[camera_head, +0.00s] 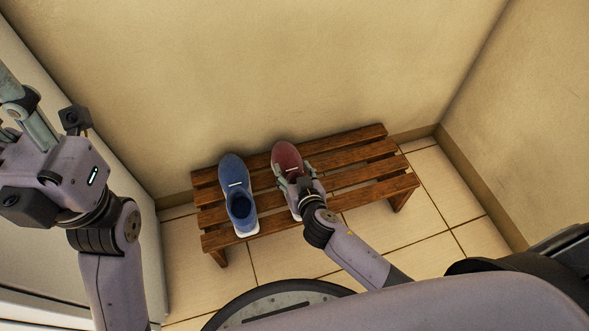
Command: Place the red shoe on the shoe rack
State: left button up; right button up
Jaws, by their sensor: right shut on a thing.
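The red shoe (286,157) is at the slatted wooden shoe rack (375,171), toe toward the wall, to the right of a blue shoe. My right gripper (290,180) is shut on the red shoe and covers much of its middle and heel. I cannot tell whether the shoe's sole rests on the slats.
The blue shoe (237,193) stands on the rack's left part, close beside the red one. The rack's right part is bare. A wall (300,70) runs behind the rack, and another wall (535,120) stands at the right. A white panel is at the left.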

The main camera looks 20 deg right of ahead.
jog(key=o, duration=1.5)
jog(key=shift+f, duration=0.15)
